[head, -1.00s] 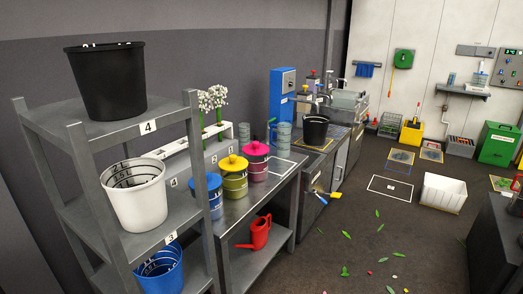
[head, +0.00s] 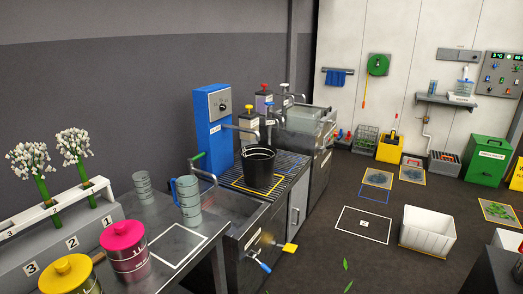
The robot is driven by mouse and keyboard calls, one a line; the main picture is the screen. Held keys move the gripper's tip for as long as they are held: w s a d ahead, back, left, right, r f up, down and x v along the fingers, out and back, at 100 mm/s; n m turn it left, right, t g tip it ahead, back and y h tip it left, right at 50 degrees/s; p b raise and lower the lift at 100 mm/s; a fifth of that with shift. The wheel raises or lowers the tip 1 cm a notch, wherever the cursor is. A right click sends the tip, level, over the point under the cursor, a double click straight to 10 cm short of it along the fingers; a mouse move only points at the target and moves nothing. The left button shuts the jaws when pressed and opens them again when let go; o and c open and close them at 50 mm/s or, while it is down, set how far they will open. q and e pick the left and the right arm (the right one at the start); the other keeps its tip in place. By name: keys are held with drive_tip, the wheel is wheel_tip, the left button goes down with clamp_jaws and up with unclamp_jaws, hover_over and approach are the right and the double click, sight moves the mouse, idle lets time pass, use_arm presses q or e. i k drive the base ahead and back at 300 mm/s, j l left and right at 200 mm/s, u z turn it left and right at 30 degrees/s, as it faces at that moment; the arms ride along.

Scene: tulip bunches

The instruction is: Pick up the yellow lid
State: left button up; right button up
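The yellow lid (head: 67,270) sits at the bottom left of the head view. Neither of my grippers shows in this view.
The steel bench (head: 195,224) holds a grey jug (head: 188,202) and a small grey cup (head: 142,185). White flowers (head: 75,144) stand in a numbered rack behind the canisters. A black bucket (head: 259,168) stands by the sink. A white crate (head: 428,232) is on the floor.

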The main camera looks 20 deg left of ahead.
sight(66, 273)
drive_tip(key=i+u, duration=0.45)
drive_tip(key=i+l+u, duration=0.2)
drive_tip(key=u, duration=0.2)
drive_tip(key=i+l+u, duration=0.25)
drive_tip(key=u, duration=0.2)
drive_tip(key=i+l+u, duration=0.25)
drive_tip(key=l+u, duration=0.2)
drive_tip(key=i+l+u, duration=0.15)
drive_tip(key=l+u, duration=0.25)
